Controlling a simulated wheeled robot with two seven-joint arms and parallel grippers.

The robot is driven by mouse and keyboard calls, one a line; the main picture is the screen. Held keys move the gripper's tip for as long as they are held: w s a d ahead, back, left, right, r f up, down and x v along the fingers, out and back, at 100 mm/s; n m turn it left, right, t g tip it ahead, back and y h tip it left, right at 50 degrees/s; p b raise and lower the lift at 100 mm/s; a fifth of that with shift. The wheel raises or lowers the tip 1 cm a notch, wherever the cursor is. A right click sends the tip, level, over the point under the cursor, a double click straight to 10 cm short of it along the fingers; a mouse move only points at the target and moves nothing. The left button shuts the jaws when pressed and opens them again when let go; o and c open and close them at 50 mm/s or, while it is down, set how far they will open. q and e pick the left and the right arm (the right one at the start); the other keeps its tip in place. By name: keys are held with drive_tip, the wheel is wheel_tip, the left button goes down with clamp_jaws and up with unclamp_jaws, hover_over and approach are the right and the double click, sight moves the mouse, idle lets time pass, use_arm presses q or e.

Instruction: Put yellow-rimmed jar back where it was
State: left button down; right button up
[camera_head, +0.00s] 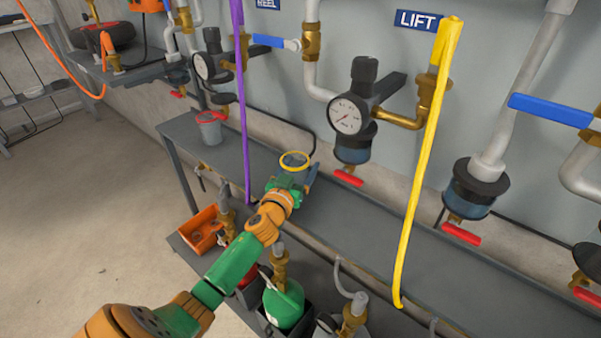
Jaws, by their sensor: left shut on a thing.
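The yellow-rimmed jar (294,160) is near the middle of the view, over the grey shelf (360,222). Its yellow rim faces up, and much of its body is hidden behind my gripper. My left gripper (293,176), on the green and orange arm, is shut on the jar from the near side. I cannot tell whether the jar's base touches the shelf. My right gripper is not in view.
A red-rimmed jar (209,127) stands on the shelf farther left. A purple strap (241,105) and a yellow strap (424,170) hang in front of the shelf. A gauge (347,116) and red-handled valves sit above it. An orange bin (203,229) is below.

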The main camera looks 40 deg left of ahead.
use_arm(q)
drive_tip(key=shift+r, duration=0.1)
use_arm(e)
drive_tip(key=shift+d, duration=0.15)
use_arm(q)
drive_tip(key=shift+s+f, duration=0.1)
drive_tip(key=shift+f, duration=0.1)
unclamp_jaws()
drive_tip(key=shift+r, duration=0.2)
drive_tip(key=shift+s+d, duration=0.1)
drive_tip(key=shift+s, duration=0.2)
drive_tip(key=p+v, duration=0.1)
drive_tip(key=v, duration=1)
drive_tip(key=shift+p, duration=0.35)
drive_tip(key=shift+s, duration=0.15)
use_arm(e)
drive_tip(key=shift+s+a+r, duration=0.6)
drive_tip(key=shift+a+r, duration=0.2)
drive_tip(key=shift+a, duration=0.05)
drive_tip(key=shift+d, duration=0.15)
